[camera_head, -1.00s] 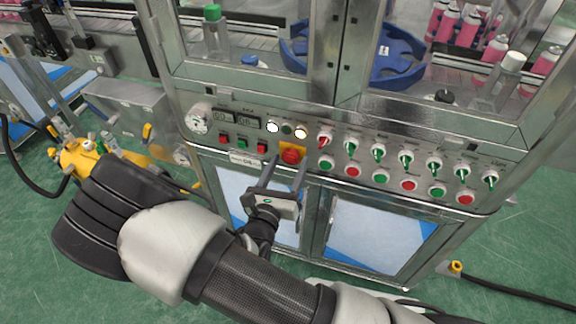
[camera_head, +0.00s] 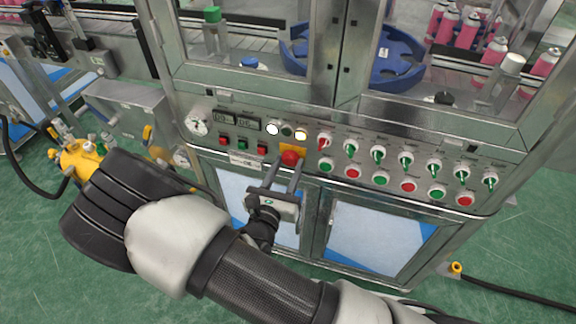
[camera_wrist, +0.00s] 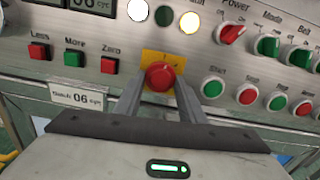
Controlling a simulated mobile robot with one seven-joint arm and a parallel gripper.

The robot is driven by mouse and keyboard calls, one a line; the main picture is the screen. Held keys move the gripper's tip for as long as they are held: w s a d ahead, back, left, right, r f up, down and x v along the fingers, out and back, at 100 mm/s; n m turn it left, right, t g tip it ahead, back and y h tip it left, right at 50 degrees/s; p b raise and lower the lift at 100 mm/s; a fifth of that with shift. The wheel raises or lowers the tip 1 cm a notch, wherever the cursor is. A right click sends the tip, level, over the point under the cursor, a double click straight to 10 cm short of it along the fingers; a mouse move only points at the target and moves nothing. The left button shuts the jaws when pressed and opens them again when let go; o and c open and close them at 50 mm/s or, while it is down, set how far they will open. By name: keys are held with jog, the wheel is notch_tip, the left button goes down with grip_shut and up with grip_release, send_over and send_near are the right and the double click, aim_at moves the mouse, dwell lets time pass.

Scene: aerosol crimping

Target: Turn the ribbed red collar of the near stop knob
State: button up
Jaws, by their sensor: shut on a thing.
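The red stop knob (camera_head: 290,158) sits on a yellow plate on the sloped metal control panel (camera_head: 311,137). It also shows in the wrist view (camera_wrist: 160,76), in front of the yellow plate (camera_wrist: 148,56). My gripper (camera_head: 283,164) reaches up from below, and in the wrist view its two fingers (camera_wrist: 160,88) stand on the left and right sides of the knob. It is shut on the knob. The ribs of the collar are too small to make out, and the fingertips partly hide the knob's sides.
Square red and green buttons (camera_wrist: 76,53) lie left of the knob. Several turn switches and round buttons (camera_head: 408,185) fill the panel to the right. White lamps (camera_wrist: 189,22) sit just above. Cabinet doors (camera_head: 370,240) are below, and glass doors stand above.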

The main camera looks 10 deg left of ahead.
jog(key=m, duration=0.6)
jog(key=shift+a, duration=0.1)
dwell(0.5)
jog(key=o, duration=1)
jog(key=shift+o, duration=0.2)
